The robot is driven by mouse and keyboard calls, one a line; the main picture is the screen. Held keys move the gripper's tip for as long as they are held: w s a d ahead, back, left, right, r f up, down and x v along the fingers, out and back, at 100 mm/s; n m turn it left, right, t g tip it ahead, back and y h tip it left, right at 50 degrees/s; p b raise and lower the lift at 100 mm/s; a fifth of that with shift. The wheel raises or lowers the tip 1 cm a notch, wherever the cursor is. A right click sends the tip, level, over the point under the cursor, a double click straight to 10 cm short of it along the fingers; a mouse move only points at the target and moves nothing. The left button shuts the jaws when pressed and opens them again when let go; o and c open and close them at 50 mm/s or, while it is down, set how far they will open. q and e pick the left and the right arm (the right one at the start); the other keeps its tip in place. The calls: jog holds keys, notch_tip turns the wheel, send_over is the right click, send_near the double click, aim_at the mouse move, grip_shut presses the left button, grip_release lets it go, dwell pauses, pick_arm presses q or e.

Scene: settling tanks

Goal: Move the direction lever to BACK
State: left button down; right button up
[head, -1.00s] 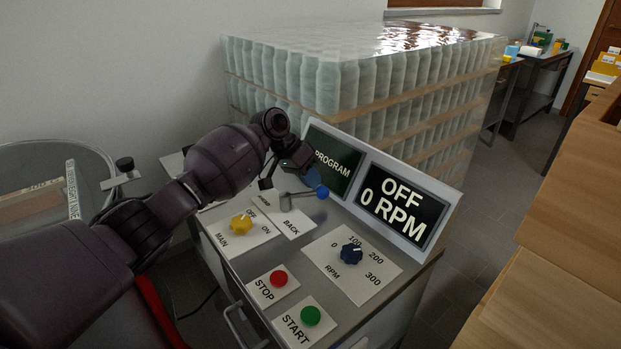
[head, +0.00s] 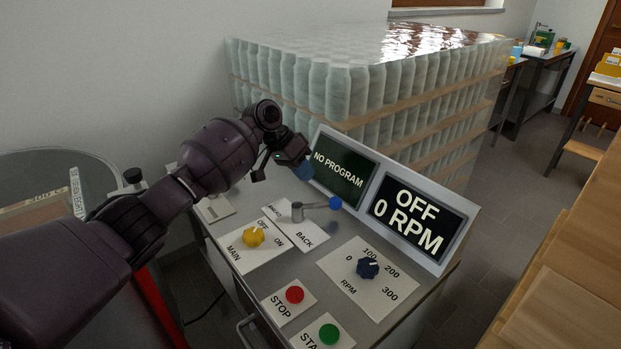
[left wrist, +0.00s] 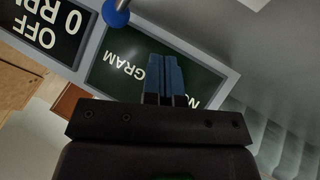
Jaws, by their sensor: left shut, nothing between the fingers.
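The direction lever is a grey arm on a round pivot (head: 297,212) with a blue ball knob (head: 335,202) at its end. My right gripper is out of view.
A yellow MAIN knob (head: 254,236), a blue RPM knob (head: 368,267), a red STOP button (head: 295,295) and a green button (head: 329,334) sit on the panel. Screens read NO PROGRAM (head: 340,182) and OFF 0 RPM (head: 415,215). Wrapped jars (head: 350,90) stand behind.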

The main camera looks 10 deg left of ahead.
pick_arm(q)
jog(key=v, duration=0.7)
jog(key=shift+d+r+p, duration=0.15)
jog(key=shift+r+p, duration=0.15)
jog(key=shift+p, duration=0.1)
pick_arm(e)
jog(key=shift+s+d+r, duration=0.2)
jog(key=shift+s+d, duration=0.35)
pick_arm(q)
jog(key=shift+s, duration=0.1)
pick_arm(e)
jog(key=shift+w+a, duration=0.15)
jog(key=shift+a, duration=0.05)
